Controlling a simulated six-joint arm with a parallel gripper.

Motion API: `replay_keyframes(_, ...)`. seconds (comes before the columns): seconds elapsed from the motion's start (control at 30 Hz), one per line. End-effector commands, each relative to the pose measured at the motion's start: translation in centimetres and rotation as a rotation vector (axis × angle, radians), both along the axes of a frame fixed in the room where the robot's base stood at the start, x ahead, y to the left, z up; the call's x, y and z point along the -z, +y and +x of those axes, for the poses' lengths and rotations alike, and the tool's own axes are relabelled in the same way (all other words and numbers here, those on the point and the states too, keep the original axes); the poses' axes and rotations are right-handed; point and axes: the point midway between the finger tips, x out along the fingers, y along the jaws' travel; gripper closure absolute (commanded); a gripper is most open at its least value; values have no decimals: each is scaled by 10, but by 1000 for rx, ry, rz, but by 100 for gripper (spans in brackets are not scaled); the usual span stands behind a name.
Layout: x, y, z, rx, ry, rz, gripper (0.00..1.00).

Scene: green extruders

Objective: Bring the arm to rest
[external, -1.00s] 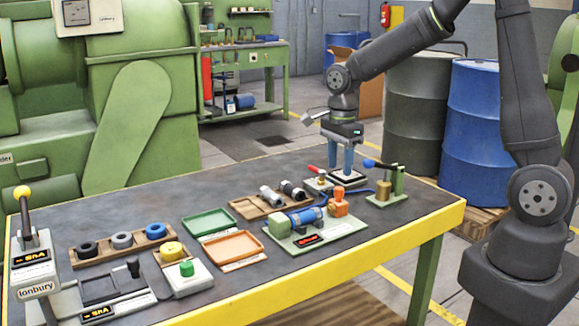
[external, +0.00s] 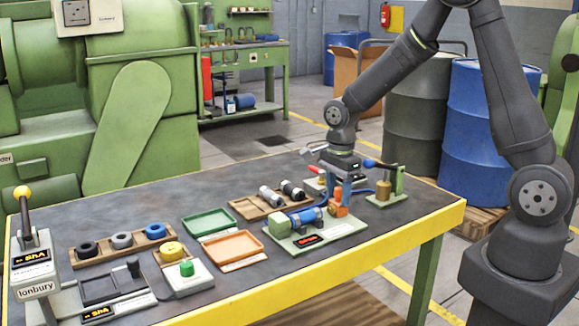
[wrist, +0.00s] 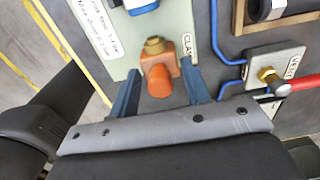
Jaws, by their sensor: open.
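My gripper (external: 341,190) is open, pointing down over the orange clamp piece (external: 337,208) at the right end of the pale green fixture plate (external: 346,228). In the wrist view, the two blue fingers of my gripper (wrist: 161,76) stand apart on either side of the orange piece (wrist: 158,80), with a gap on each side. A brass fitting (wrist: 155,46) shows beside it. I cannot tell how far the fingertips are above the plate.
A blue cylinder (external: 305,217) lies on the same plate. A red-handled valve (wrist: 283,83) and a blue hose (wrist: 228,60) are close by. A green stand with a brass weight (external: 384,190) is to the right. Green (external: 190,226) and orange (external: 219,254) trays lie left.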

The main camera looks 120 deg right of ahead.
Motion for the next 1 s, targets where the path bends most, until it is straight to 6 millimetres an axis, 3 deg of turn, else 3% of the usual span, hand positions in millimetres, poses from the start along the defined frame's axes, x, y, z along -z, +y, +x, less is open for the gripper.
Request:
replay_keyframes(0.27,0,0,0,0,0,0,56)
replay_keyframes(0.43,-11,0,0,0,0,-1,56)
replay_keyframes(0.83,-85,-1,0,0,-2,-5,56)
replay_keyframes(1.0,-45,1,0,0,2,6,56)
